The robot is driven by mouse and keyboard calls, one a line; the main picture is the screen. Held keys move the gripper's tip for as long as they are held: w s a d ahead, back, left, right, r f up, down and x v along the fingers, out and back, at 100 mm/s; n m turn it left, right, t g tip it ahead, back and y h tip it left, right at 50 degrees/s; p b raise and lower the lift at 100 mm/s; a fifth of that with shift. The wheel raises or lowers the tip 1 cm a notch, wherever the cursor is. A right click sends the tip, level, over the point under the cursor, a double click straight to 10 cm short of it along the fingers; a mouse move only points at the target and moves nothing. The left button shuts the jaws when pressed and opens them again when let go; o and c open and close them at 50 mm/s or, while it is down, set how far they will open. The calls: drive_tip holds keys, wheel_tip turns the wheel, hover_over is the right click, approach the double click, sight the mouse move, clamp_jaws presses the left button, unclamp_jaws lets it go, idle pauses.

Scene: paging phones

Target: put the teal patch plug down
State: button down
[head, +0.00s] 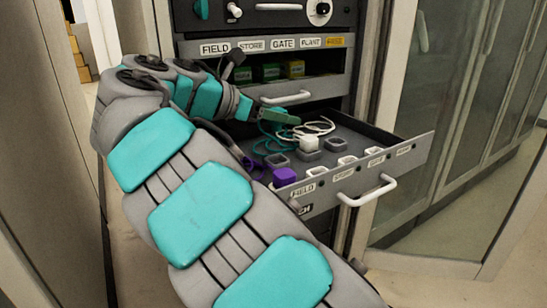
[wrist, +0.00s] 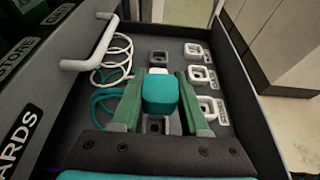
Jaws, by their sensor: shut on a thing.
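In the wrist view the teal patch plug (wrist: 160,94) is between the green fingers of my gripper (wrist: 160,76), which is shut on it. The plug is above the open drawer, with a dark square grey socket (wrist: 156,125) showing just below it in the picture. I cannot tell its height above the drawer floor. A teal cord (wrist: 104,97) lies in loops at the left. In the head view my gripper (head: 279,116) is over the back left of the drawer (head: 416,155); the teal plug is not clearly visible there, but the teal cord (head: 268,146) is.
A white plug (head: 308,143) stands in the drawer with a white cord (head: 320,126) behind it. A purple plug (head: 284,177) is at the front left. White square sockets (head: 347,160) line the labelled drawer front. A shelf with green and yellow blocks (head: 294,68) is above.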

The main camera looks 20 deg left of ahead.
drive_tip(key=shift+f+b, duration=0.35)
drive_tip(key=shift+f, duration=3.45)
drive_tip(key=shift+f, duration=0.2)
drive_tip(key=shift+c, duration=2.1)
unclamp_jaws()
drive_tip(key=shift+r, duration=0.2)
drive_tip(key=v, duration=0.8)
drive_tip(key=shift+s+a+r+p, duration=0.2)
drive_tip(key=shift+s+p, duration=0.05)
drive_tip(key=shift+p, duration=0.05)
drive_tip(key=shift+p+v, duration=0.75)
drive_tip(key=shift+v, duration=0.85)
